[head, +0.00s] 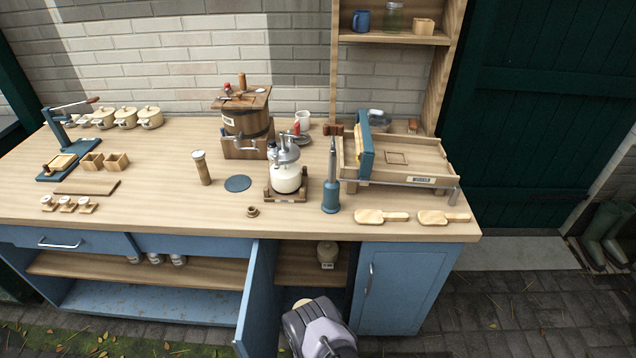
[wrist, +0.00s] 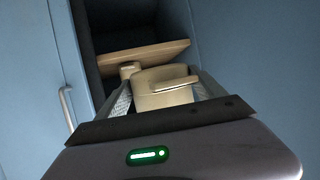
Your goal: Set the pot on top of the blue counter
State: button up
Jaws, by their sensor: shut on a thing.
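A cream pot (wrist: 165,92) with a bar-like handle on top is between the fingers of my gripper (wrist: 163,84) in the wrist view. My gripper is shut on it. In the head view my gripper (head: 303,306) is low, in front of the open cupboard and below the worktop; only a small cream part of the pot shows there, the rest hidden. The blue counter (head: 405,280) has a wooden worktop (head: 330,222) and blue fronts. Several lidded cream pots (head: 126,118) stand at the worktop's back left.
An open blue door (head: 258,295) stands left of my gripper. A cream jar (head: 327,254) sits on the cupboard shelf.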

jog(key=s+d+r+m+g+h, duration=0.15)
jog(key=d+r+m+h, duration=0.35)
jog(key=r, duration=0.9)
jog(key=s+d+r+m+g+h, duration=0.1)
jog(key=d+r+m+g+h, duration=0.2)
jog(key=d+r, duration=0.75)
jog(key=s+d+r+m+h, duration=0.15)
jog(key=r+m+h, duration=0.3)
jog(key=r, duration=1.25)
jog(key=w+r+n+t+y, duration=0.5)
jog(key=w+r+n+y, duration=0.5)
jog(key=r, duration=0.2)
jog(key=shift+w+d+r, duration=0.3)
jog(key=shift+w+d, duration=0.05)
